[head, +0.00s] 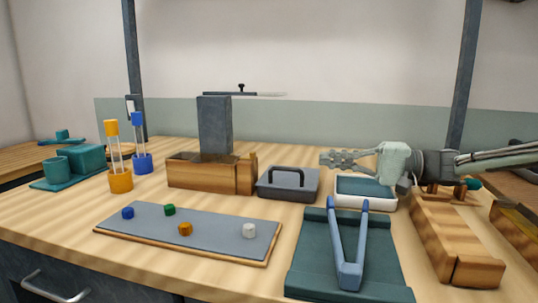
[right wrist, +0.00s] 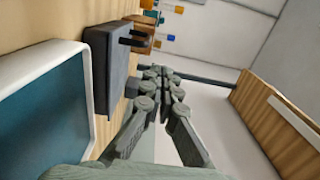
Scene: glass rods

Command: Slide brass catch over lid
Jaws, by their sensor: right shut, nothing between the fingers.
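A dark grey lid-like block with a black handle (head: 288,188) sits mid-table, left of a white-rimmed teal tray (head: 346,201). It also shows in the right wrist view (right wrist: 97,50). My right gripper (head: 323,160) reaches in from the right, above the tray's back edge and up beside the grey block. Its fingers (right wrist: 160,72) are shut and empty, apart from the block. A wooden box (head: 205,178) with a tall grey block stands left of the lid; a brownish upright piece is at its right end. I cannot tell which part is the brass catch. My left gripper is out of view.
A grey board (head: 205,224) with coloured pegs lies at front left. A teal mat (head: 310,262) carries blue tongs (head: 348,270). A wooden block (head: 445,240) stands at right. Orange and blue holders (head: 121,182) with glass rods stand at left. Bare table shows between the board and mat.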

